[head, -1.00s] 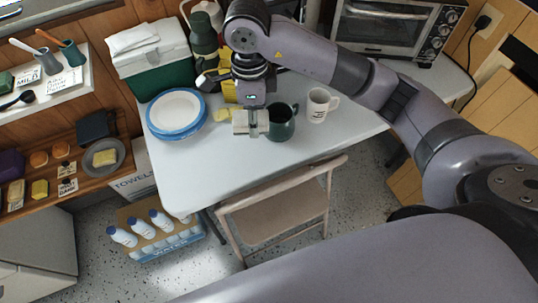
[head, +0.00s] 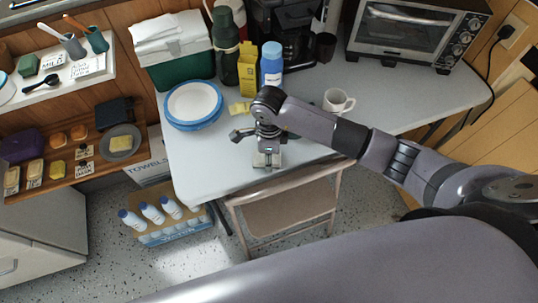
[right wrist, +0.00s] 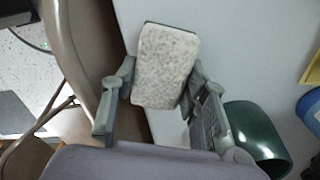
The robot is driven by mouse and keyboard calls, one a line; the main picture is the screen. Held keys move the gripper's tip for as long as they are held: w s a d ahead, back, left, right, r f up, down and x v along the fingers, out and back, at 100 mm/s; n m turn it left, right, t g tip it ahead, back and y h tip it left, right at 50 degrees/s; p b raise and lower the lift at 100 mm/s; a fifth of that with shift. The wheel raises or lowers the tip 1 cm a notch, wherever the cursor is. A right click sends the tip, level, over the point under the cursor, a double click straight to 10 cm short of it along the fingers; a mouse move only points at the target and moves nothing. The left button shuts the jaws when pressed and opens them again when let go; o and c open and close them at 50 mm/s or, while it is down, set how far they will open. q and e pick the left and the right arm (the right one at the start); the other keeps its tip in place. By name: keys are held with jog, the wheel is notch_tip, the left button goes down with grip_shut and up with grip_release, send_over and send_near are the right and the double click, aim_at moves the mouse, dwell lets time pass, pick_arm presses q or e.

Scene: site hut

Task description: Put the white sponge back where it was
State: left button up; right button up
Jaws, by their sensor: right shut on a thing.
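The white sponge (right wrist: 167,62), a pale speckled block with a dark edge, is held between the fingers of my right gripper (right wrist: 160,78). In the head view my right gripper (head: 267,163) is over the front edge of the white table (head: 205,165), above the folding chair. Only a small pale part of the sponge shows there. My left gripper is not in view.
A dark green mug (right wrist: 258,138) stands near the gripper, mostly hidden in the head view. A white mug (head: 338,102), blue-rimmed plates (head: 193,103) and a yellow piece (head: 240,107) are on the table. A wooden shelf (head: 75,180) with labelled items is at left. A folding chair (head: 285,215) stands in front.

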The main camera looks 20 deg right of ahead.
jog(key=shift+f, duration=0.45)
jog(key=shift+f, duration=0.1)
jog(key=o, duration=1)
